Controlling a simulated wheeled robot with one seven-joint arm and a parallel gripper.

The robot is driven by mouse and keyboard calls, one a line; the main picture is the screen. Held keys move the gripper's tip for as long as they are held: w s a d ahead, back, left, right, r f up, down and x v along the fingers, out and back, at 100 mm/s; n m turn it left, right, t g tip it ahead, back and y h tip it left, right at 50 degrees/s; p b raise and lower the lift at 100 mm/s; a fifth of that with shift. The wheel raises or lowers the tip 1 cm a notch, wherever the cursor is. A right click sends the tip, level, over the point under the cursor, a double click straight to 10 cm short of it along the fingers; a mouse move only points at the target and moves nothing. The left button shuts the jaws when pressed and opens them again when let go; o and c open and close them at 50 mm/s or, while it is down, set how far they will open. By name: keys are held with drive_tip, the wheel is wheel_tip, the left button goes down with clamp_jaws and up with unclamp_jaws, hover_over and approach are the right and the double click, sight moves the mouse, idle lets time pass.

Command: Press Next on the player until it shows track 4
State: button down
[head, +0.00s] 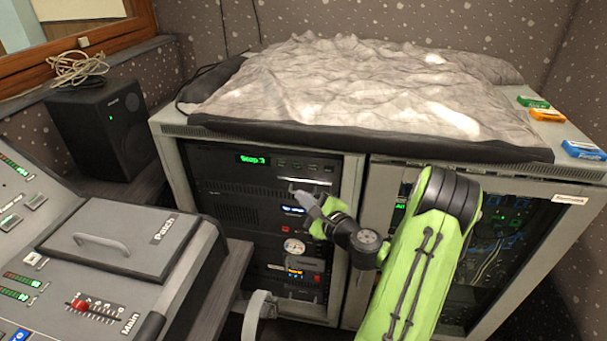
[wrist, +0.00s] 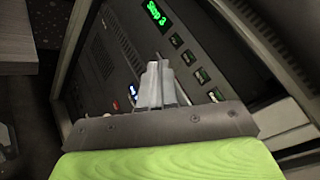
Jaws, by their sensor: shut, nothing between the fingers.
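The player (head: 225,158) is the top unit in the open rack bay. Its green display (head: 252,160) shows a short word, hard to read, and the number 3. The display (wrist: 159,14) also shows at the top of the wrist view. A row of several small buttons (head: 305,166) with green marks runs right of the display. They slant down to the right in the wrist view (wrist: 195,66); their labels are too small to read. My gripper (head: 301,194) is shut and empty, in front of the rack below the button row. Its fingertips (wrist: 158,66) appear left of the buttons; contact cannot be told.
More rack units with a gauge (head: 294,246) and lights sit below the player. A glass-fronted cabinet (head: 500,235) stands right. A mixing desk (head: 95,260) and black speaker (head: 110,125) are at left. Crumpled grey cloth (head: 350,85) covers the rack top.

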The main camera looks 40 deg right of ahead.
sight(313, 168)
drive_tip(key=shift+s+d, duration=0.1)
drive_tip(key=shift+d, duration=0.15)
drive_tip(key=shift+d, duration=0.1)
drive_tip(key=shift+w+d+p, duration=0.8)
drive_tip(key=shift+w+d, duration=0.1)
drive_tip(key=shift+d, duration=0.2)
drive_tip(key=shift+w+d+p, duration=0.8)
drive_tip(key=shift+w+d, duration=0.1)
drive_tip(key=shift+d, duration=0.25)
drive_tip(key=shift+w+d+p, duration=0.8)
drive_tip(key=shift+w+d, duration=0.1)
drive_tip(key=shift+d, duration=0.2)
drive_tip(key=shift+w+d, duration=0.2)
drive_tip(key=shift+d, duration=0.05)
